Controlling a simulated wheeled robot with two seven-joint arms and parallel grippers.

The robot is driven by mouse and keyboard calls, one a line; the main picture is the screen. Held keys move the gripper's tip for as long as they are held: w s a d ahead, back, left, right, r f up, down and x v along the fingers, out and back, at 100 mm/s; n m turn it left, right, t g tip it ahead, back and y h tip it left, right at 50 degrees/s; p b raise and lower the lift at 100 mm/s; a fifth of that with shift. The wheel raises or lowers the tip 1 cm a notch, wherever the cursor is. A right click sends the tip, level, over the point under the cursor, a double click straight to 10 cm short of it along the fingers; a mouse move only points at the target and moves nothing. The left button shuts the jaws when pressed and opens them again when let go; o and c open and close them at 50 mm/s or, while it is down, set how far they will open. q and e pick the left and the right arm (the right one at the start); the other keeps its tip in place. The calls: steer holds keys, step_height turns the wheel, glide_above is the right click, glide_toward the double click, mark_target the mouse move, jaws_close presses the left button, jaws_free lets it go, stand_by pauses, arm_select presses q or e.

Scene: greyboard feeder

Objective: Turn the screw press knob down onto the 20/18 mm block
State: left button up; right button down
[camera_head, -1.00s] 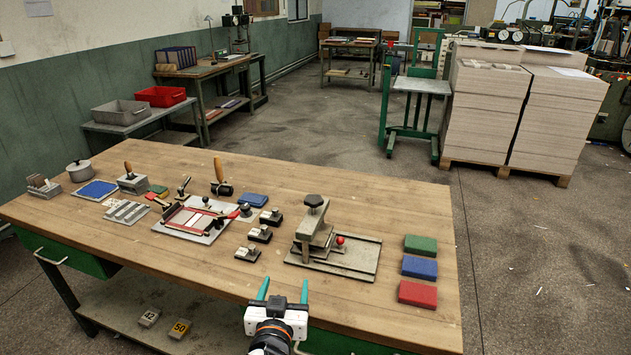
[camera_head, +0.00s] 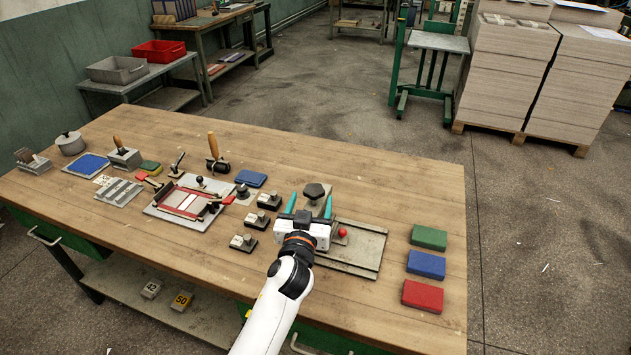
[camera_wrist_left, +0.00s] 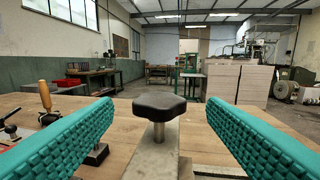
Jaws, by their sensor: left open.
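The screw press has a dark lobed knob (camera_head: 315,191) on a metal screw; in the left wrist view the knob (camera_wrist_left: 159,106) stands centred ahead, between the two teal fingers. My left gripper (camera_head: 309,204) is open, its fingers spread to either side of the knob in the picture, with no contact visible. The press base plate (camera_head: 358,246) lies on the workbench, with a red ball (camera_head: 342,232) above it. My left gripper and forearm hide most of the press body. I cannot pick out the 20/18 mm block. My right gripper is not in view.
Several dark-based blocks with metal tops (camera_head: 257,220) stand left of the press. Green (camera_head: 429,237), blue (camera_head: 426,264) and red (camera_head: 422,296) blocks lie to its right. A plate fixture with red parts (camera_head: 187,202) is farther left. The bench's right rear is clear.

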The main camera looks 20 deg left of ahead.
mark_target(316, 183)
arm_select(q)
steer(key=w, duration=0.7)
steer(key=shift+a+f, duration=0.1)
steer(key=shift+a, duration=0.25)
